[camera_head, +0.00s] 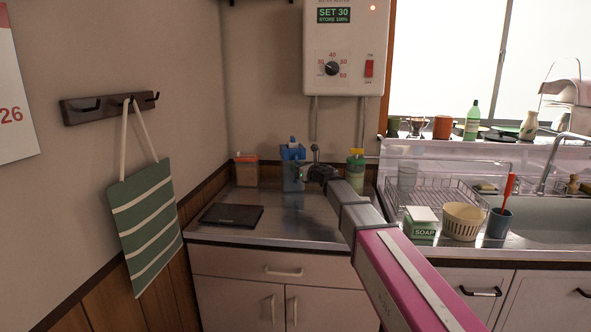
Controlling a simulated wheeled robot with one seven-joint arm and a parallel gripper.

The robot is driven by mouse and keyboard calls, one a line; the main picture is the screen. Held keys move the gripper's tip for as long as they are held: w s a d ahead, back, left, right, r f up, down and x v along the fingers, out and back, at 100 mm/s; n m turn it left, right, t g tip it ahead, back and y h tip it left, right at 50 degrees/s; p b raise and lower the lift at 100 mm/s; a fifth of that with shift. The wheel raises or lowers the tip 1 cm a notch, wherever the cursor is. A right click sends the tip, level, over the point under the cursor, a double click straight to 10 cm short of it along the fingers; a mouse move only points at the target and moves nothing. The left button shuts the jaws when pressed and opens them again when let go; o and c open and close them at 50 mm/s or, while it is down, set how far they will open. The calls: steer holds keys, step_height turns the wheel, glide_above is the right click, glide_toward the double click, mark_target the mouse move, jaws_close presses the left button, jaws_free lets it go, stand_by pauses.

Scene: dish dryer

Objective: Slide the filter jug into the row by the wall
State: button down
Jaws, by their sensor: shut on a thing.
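The filter jug (291,172), clear blue with a brighter blue top, stands upright at the back of the steel counter (270,222). My gripper (304,172) is at the jug's right side, shut on it; the fingertips are small and partly lost against the jug. A clear container with a red lid (246,170) stands by the wall to the left, with a gap between it and the jug. A green bottle with a yellow top (356,168) stands to the right, beyond my gripper. All three are near the back wall.
A dark flat board (231,215) lies on the counter at front left. The clear-walled dish dryer (440,165) with its rack is to the right. A soap box (421,223), a cream basket (462,221) and a blue cup (498,223) stand before it. A striped bag (145,228) hangs left.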

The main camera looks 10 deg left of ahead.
steer(key=shift+d, duration=0.25)
steer(key=c, duration=1.1)
jaws_free()
steer(key=shift+o, duration=0.2)
steer(key=v, duration=1)
steer(key=shift+s+d, duration=0.2)
steer(key=shift+d, duration=0.15)
steer(key=shift+d, duration=0.1)
